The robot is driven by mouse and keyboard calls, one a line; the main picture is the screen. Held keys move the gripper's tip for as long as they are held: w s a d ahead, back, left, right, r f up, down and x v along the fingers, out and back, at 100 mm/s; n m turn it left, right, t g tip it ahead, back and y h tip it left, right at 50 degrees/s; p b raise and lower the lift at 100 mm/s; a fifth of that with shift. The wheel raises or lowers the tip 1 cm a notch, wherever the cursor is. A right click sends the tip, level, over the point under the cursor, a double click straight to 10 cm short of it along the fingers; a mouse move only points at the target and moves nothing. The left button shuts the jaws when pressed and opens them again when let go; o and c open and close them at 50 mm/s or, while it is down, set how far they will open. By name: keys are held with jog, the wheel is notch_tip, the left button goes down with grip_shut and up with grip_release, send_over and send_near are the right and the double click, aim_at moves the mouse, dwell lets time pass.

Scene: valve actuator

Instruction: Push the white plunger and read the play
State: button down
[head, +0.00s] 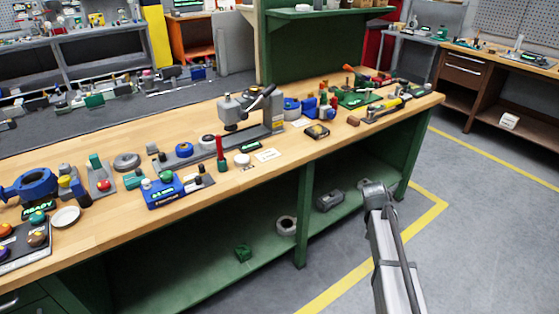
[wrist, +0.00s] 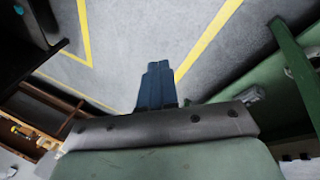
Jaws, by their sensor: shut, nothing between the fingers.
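A small white round piece (head: 241,160) sits on the workbench in front of the grey press (head: 250,110), in the head view. It looks like the white plunger, but it is too small to be sure. A small dark display with green characters (head: 249,146) is just behind it; I cannot read it. My gripper shows in the wrist view (wrist: 157,68), with its dark blue fingers together and empty. It points down over the grey floor, away from the bench top. In the head view, my arm is at the lower right, in front of the bench.
The wooden bench top (head: 125,220) carries many parts. A blue box with a green display (head: 165,192), a red-handled tool (head: 220,150) and a white card (head: 268,155) are near the white piece. A white disc (head: 66,216) lies farther left. Open floor (head: 470,230) is at right.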

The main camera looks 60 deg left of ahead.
jog(key=s+a+r+n+t, duration=0.1)
jog(key=s+a+r, duration=0.25)
jog(key=a, duration=0.55)
jog(key=s+a+r+n+t, duration=0.1)
jog(key=s+a+r, duration=0.3)
jog(key=a, duration=0.5)
notch_tip(320, 180, up, 24)
jog(key=n+t+y, duration=0.3)
jog(key=y, duration=0.1)
send_over(142, 182)
jog(key=shift+f+y, duration=0.1)
jog(key=shift+y, duration=0.2)
jog(key=shift+f, duration=0.1)
jog(key=shift+f, duration=4.3)
